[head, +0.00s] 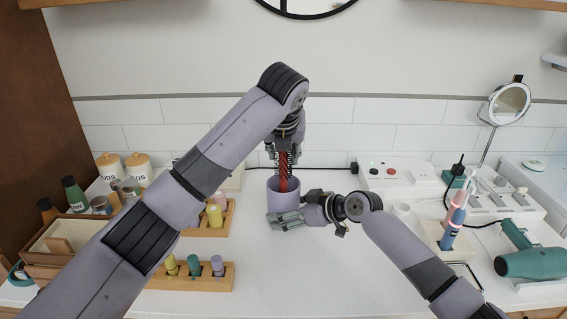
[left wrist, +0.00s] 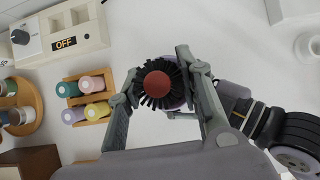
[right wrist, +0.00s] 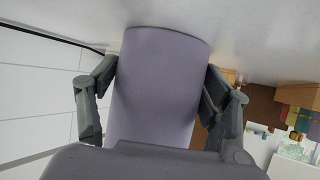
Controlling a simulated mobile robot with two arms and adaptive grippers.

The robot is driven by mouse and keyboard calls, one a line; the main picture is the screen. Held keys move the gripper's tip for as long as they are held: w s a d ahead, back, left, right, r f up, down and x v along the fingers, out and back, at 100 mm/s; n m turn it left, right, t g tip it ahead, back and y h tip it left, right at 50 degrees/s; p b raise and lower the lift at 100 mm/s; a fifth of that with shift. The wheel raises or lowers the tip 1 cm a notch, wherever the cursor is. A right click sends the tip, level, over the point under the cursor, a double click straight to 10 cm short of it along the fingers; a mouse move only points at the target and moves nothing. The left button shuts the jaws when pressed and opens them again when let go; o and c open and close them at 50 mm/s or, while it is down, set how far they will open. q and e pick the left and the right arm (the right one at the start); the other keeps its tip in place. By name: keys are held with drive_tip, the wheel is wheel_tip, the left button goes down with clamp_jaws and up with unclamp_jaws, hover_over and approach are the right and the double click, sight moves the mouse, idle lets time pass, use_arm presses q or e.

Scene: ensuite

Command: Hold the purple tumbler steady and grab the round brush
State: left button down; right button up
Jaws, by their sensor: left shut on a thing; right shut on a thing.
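The purple tumbler (head: 284,192) stands on the counter and fills the middle of the right wrist view (right wrist: 160,85). My right gripper (head: 286,219) is shut on it, one finger on each side. The round brush (head: 284,172) is upright, its red part showing above the tumbler's rim. The left wrist view looks down on its red end and black bristles (left wrist: 158,84). My left gripper (head: 284,150) is above the tumbler and shut on the brush. The brush's lower end is hidden by the tumbler wall.
Wooden racks with small bottles (head: 190,276) stand to the left, with lidded jars (head: 138,168) behind. To the right are a white socket box (head: 394,172), an electric toothbrush (head: 455,220) and a teal hair dryer (head: 530,258). The counter in front of the tumbler is clear.

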use_arm(q)
wheel_tip(320, 180, up, 8)
drive_tip(key=shift+f, duration=0.15)
use_arm(e)
drive_tip(key=o, duration=0.9)
drive_tip(key=shift+o, duration=0.2)
